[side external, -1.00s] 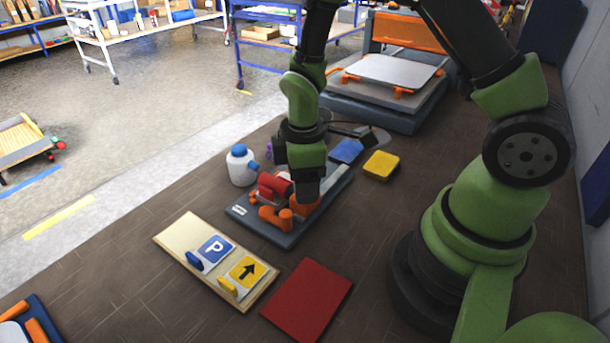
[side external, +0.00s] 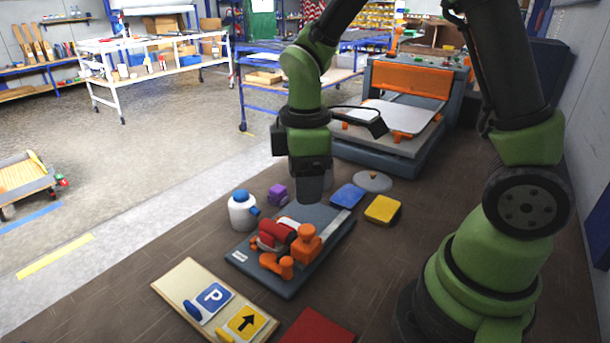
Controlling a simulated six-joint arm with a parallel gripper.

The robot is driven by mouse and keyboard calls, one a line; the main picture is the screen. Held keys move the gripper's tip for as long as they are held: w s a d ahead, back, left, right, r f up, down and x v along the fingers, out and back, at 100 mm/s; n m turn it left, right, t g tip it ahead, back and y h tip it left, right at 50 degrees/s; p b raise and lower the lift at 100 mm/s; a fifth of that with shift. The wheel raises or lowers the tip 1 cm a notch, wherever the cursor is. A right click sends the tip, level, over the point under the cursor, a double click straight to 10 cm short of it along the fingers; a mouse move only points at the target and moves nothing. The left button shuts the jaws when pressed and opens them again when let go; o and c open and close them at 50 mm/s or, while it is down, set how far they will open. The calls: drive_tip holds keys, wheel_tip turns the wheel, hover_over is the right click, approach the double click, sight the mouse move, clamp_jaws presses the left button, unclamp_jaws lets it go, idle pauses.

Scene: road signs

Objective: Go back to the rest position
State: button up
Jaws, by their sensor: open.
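My gripper (side external: 311,192) hangs pointing down in the side external view, above the far part of a dark grey base plate (side external: 325,220). It is open, with nothing visible between its fingers, and it is clear of the things below. The plate carries a red cylindrical part (side external: 275,233) and orange clamp-like parts (side external: 304,245). A blue parking sign (side external: 211,297) and a yellow arrow sign (side external: 247,321) lie side by side on a pale wooden board (side external: 178,280) at the front.
A white bottle with a blue cap (side external: 241,214) and a purple block (side external: 278,195) stand left of the plate. A blue square (side external: 347,196), a yellow block (side external: 383,209) and a grey disc (side external: 372,181) lie right. A red square (side external: 318,327) is in front; a machine (side external: 420,80) stands behind.

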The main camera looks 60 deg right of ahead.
drive_tip(key=shift+r, duration=0.15)
drive_tip(key=s+a+r+m+t+y, duration=0.2)
drive_tip(key=s+r+m+t, duration=0.5)
drive_tip(key=s+r+m, duration=0.5)
drive_tip(key=shift+r+m, duration=0.6)
drive_tip(key=shift+r, duration=0.25)
